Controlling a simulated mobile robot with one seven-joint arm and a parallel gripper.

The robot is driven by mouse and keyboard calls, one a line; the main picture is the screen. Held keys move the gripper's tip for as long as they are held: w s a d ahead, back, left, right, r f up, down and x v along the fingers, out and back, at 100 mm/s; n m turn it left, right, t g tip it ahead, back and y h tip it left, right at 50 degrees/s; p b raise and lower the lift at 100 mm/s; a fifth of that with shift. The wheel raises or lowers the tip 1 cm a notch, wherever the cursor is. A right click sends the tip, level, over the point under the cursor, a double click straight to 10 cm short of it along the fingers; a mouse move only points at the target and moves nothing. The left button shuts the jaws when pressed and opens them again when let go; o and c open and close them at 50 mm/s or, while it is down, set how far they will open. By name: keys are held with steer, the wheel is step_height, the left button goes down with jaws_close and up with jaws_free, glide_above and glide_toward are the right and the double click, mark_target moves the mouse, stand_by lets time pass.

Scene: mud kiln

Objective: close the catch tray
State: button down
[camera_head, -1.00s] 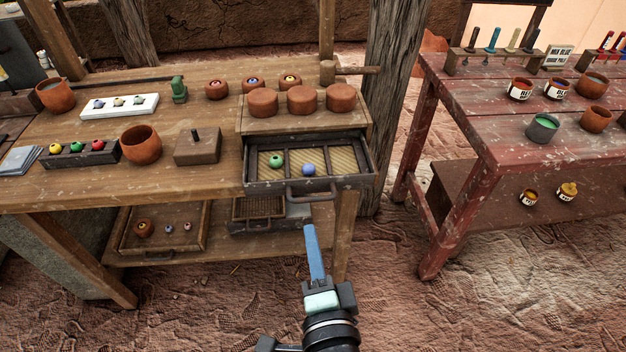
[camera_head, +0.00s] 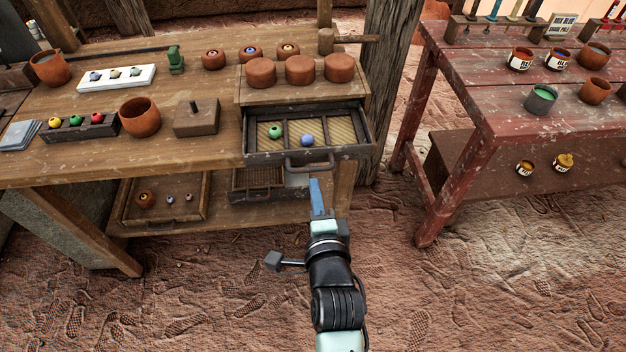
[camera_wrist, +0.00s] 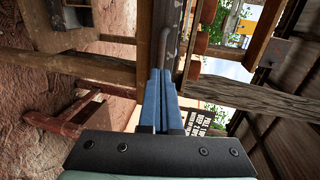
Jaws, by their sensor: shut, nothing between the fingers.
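The catch tray (camera_head: 264,158) is the dark metal-edged drawer pulled out of the wooden box on the workbench. Its slatted compartments hold a green ball (camera_head: 275,132) and a blue ball (camera_head: 307,140). Its curved handle (camera_head: 309,168) is on the front face. My gripper (camera_head: 315,182) has its blue fingers shut and empty, pointing up just below the handle. I cannot tell whether they touch the handle. In the wrist view, the shut blue fingers (camera_wrist: 163,85) are together in front of a dark bar-like edge that I cannot identify surely.
Terracotta pots (camera_head: 299,70) stand on top of the drawer box. A lower shelf (camera_head: 225,214) under the bench holds a shallow wooden tray (camera_head: 128,219). A red table (camera_head: 545,135) with paint pots stands to the right. Bare earth lies in front.

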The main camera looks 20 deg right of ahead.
mark_target(311, 171)
steer(key=shift+x, duration=1.65)
steer(key=shift+w, duration=0.1)
